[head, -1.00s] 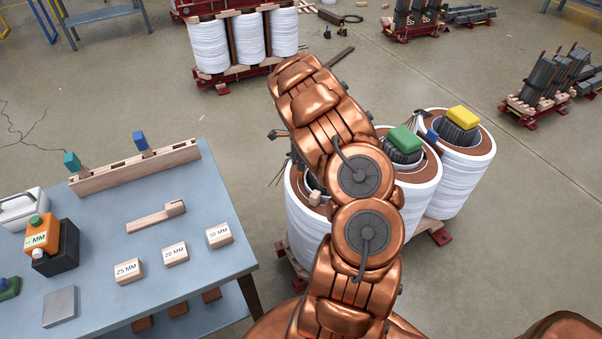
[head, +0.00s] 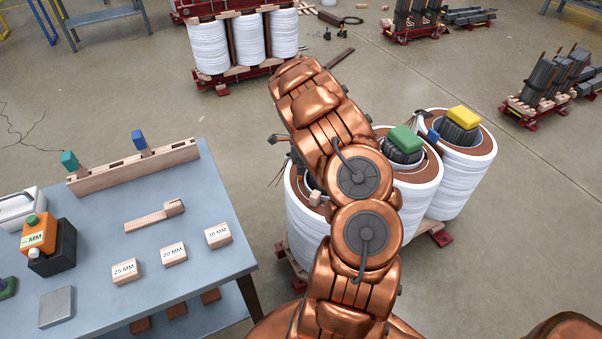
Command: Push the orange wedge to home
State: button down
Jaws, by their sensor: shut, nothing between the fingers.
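I see no orange wedge; my copper arm covers much of the nearest white coil (head: 305,232), where something could be hidden. The middle coil (head: 424,190) has a green block (head: 405,139) on its dark core. The right coil (head: 458,180) has a yellow block (head: 465,118) on its core. A small blue piece (head: 433,136) sits between these two tops. My gripper does not show; the arm reaches up and left across the nearest coil and hides that end.
The blue-grey table (head: 110,300) at left holds a wooden rack (head: 135,168) with teal (head: 69,160) and blue (head: 139,139) topped pieces, a wooden tool (head: 155,217), labelled blocks (head: 173,254) and an orange jug (head: 38,235). Another coil set (head: 247,45) stands behind.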

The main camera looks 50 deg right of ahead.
jog(key=shift+r, duration=2.5)
jog(key=shift+a+r, duration=0.2)
jog(key=shift+r, duration=0.2)
jog(key=s+a+r+n+p, duration=0.2)
jog(key=s+a+r+n, duration=0.25)
jog(key=a+r, duration=0.3)
jog(key=s+a+r+n+g+p, duration=0.1)
jog(key=s+a+r+n, duration=0.2)
jog(key=a+r+n, duration=0.35)
jog(key=s+a+r+n+p, duration=0.2)
jog(key=s+a+r+n, duration=0.1)
jog(key=a+r, duration=0.5)
jog(key=s+a+r+n+p, duration=0.1)
jog(key=s+a+r+n, duration=0.2)
jog(key=s+a+n, duration=0.4)
jog(key=s+a+r+n+p, duration=0.2)
jog(key=s+a+n, duration=0.6)
jog(key=s, duration=0.4)
jog(key=shift+s+r+g+p, duration=0.3)
jog(key=shift+r+g, duration=0.1)
jog(key=shift+r, duration=0.45)
